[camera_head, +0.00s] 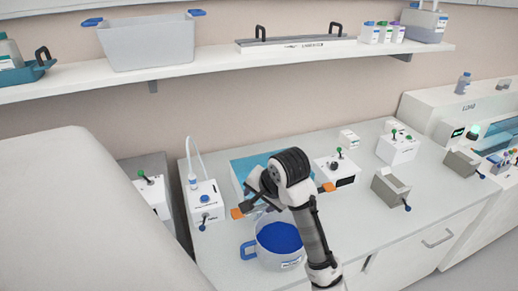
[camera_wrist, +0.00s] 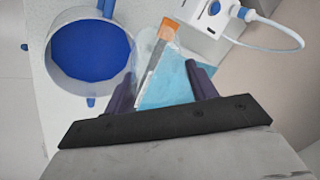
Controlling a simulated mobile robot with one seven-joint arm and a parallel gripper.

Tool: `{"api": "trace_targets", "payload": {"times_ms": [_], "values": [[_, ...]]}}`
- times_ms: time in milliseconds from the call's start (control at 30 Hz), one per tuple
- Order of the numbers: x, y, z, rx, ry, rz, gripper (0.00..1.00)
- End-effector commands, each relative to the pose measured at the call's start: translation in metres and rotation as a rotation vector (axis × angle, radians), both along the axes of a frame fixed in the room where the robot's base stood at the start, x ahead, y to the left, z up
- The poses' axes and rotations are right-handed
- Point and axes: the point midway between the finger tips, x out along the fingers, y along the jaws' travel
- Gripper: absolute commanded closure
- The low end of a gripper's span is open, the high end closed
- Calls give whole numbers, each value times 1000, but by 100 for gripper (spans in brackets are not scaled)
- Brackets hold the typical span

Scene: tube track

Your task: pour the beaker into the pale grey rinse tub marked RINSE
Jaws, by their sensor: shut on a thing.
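My gripper (camera_wrist: 160,70) is shut on a clear, pale vessel (camera_wrist: 146,48), seemingly the beaker. It shows faintly between the fingers in the wrist view, and its contents cannot be told. In the head view my wrist hides most of it. A round, pale grey tub (camera_head: 268,259) with blue handles and deep blue inside stands on the bench just below my gripper. It also shows left of the fingers in the wrist view (camera_wrist: 56,88). Its front label is too small to read surely. A rectangular pale grey tub (camera_head: 150,48) with blue handles stands on the shelf.
A light blue tray (camera_head: 242,165) lies under and behind my gripper; orange grips show nearby. A white device (camera_head: 203,204) with a tube stands left. The bench's front right is clear.

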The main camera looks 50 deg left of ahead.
Motion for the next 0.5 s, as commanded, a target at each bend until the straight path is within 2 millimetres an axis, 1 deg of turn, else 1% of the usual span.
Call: {"api": "trace_targets", "payload": {"times_ms": [200,500], "values": [[1,-2,0,-33,-19,-5,66],[0,-1,0,-37,-20,-4,66]]}}
